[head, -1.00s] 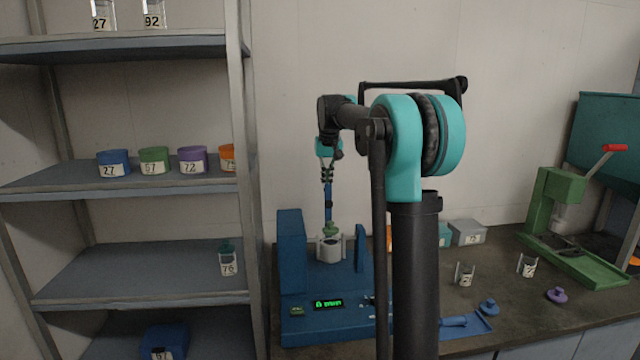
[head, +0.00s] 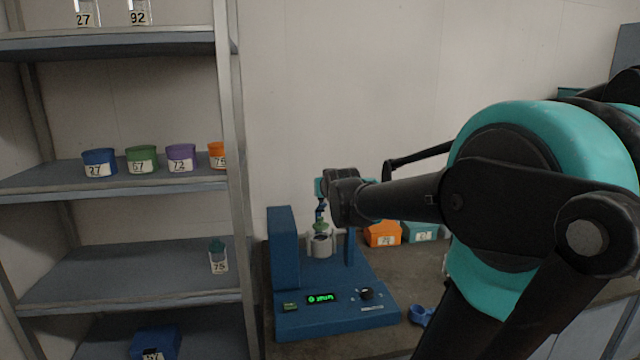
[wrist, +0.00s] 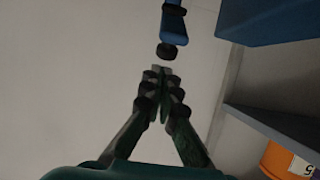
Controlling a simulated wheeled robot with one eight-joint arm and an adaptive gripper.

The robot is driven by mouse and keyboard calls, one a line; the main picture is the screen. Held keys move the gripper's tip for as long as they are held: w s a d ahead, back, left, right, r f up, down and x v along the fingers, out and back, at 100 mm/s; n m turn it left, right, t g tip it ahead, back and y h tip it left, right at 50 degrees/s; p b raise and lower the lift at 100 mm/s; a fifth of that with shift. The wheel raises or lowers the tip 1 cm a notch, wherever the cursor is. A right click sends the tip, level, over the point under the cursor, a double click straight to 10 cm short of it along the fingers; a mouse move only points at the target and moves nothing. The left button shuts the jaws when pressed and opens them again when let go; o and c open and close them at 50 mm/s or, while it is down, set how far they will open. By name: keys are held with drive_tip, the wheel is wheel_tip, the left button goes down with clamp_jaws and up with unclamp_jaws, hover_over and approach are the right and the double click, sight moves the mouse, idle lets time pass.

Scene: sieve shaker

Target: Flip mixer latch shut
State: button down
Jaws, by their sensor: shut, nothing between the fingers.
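The mixer is a blue machine (head: 287,320) with a lit green display and a knob on its front panel. A pale round holder with a green-topped vessel (head: 320,245) stands between its tall left block and thin right post. The latch seems to be the narrow blue bar with a black round end in the wrist view (wrist: 172,22). In the head view it is small and partly hidden above the vessel. My gripper (wrist: 160,72) is shut and empty, its fingertips just short of the black end; contact cannot be told. In the head view my wrist hangs above the vessel.
A grey shelf rack (head: 231,180) with several labelled coloured containers stands left of the mixer. Orange (head: 383,234) and teal (head: 420,232) boxes sit at the back of the counter. My arm hides much of the right side. A blue piece (head: 420,314) lies beside the mixer.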

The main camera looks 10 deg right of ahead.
sight(324, 205)
drive_tip(key=shift+s+f+t, duration=0.6)
drive_tip(key=shift+s+t, duration=0.2)
drive_tip(key=shift+t, duration=0.1)
drive_tip(key=shift+s+f, duration=0.55)
drive_tip(key=shift+s, duration=0.1)
drive_tip(key=shift+s+f, duration=0.7)
drive_tip(key=shift+f, duration=0.2)
drive_tip(key=shift+s+f, duration=0.7)
drive_tip(key=shift+f, duration=0.2)
drive_tip(key=shift+r, duration=0.1)
